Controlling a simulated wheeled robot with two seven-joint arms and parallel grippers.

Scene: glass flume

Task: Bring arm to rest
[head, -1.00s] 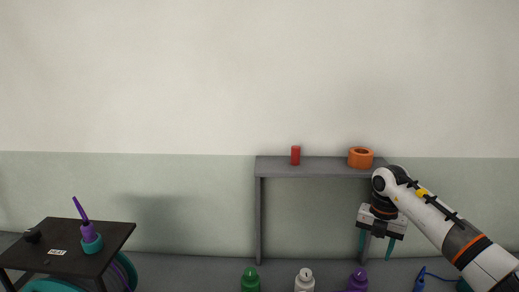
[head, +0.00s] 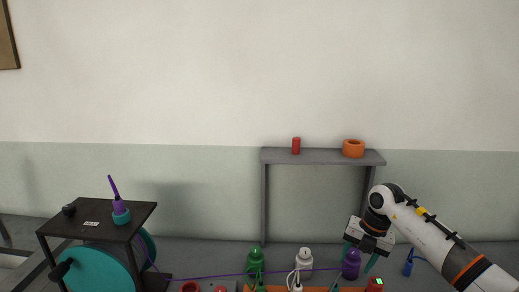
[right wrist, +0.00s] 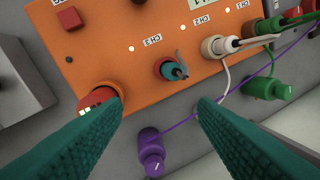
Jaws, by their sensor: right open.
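My right arm (head: 433,240) comes in from the lower right of the head view. Its right gripper (head: 359,258) points down over the bench, close to a purple plug-like piece (head: 351,264). In the right wrist view the two teal fingers of the gripper (right wrist: 160,100) are wide apart with nothing held between them. Beyond them is an orange panel (right wrist: 120,45) with sockets. The purple plug (right wrist: 151,150) shows below the panel, between the fingers; a gap to them cannot be judged. My left gripper is not in view.
A grey shelf (head: 320,157) holds a red cylinder (head: 296,146) and an orange ring (head: 353,148). A green plug (head: 256,262) and white plug (head: 304,260) stand left of the gripper, with loose cables. A dark stand (head: 95,222) with a teal reel (head: 100,268) is at left.

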